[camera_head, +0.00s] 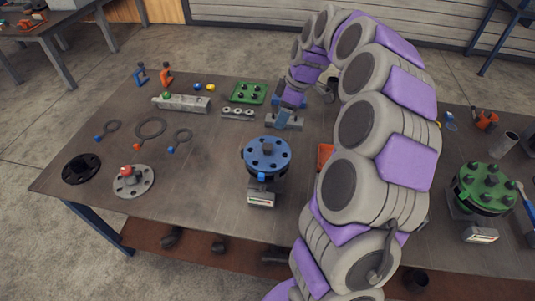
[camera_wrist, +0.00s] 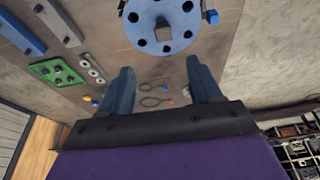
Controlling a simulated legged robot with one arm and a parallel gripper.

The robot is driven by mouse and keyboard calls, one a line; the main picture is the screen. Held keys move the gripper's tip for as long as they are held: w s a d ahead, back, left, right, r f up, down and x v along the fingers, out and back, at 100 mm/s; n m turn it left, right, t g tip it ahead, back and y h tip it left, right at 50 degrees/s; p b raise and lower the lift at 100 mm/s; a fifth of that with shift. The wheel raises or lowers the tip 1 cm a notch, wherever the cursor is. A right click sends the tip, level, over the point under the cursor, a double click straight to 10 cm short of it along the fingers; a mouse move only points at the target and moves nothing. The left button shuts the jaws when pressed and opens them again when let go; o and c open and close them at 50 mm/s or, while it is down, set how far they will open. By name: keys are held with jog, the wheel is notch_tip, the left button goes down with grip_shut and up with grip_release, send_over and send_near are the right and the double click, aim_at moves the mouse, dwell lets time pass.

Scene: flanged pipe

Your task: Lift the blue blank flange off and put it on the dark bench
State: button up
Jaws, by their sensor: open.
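The blue blank flange (camera_head: 266,153) is a round disc with a ring of dark holes and a small raised knob at its centre. It sits on a dark stand on the dark bench (camera_head: 210,205). In the wrist view the flange (camera_wrist: 143,31) is at the top, beyond my fingertips, with its square knob showing. My gripper (camera_wrist: 162,75) is open with nothing between its two blue fingers. In the head view my gripper (camera_head: 286,112) appears just behind the flange, apart from it.
A black disc (camera_head: 81,168), a grey flange (camera_head: 133,180) and several ring gaskets (camera_head: 151,128) lie at left. A green tray (camera_head: 248,93) and a grey block (camera_head: 181,103) are behind. A green-topped flange (camera_head: 484,186) stands at right. Bare bench shows left of the blue flange.

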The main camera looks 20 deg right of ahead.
jog(key=b, duration=0.2)
send_over(268, 146)
jog(key=d, duration=0.2)
jog(key=f, duration=0.8)
jog(key=shift+s+a, duration=0.1)
jog(key=shift+s, duration=0.1)
jog(key=shift+s+b+x, duration=0.15)
jog(key=shift+b+x, duration=0.15)
jog(key=shift+x, duration=1.1)
jog(key=shift+s+b+x, duration=0.15)
jog(key=shift+b+x, duration=0.15)
jog(key=shift+x, duration=1.05)
jog(key=shift+a+r, duration=0.1)
jog(key=shift+a, duration=0.05)
jog(key=shift+c, duration=0.4)
grip_shut()
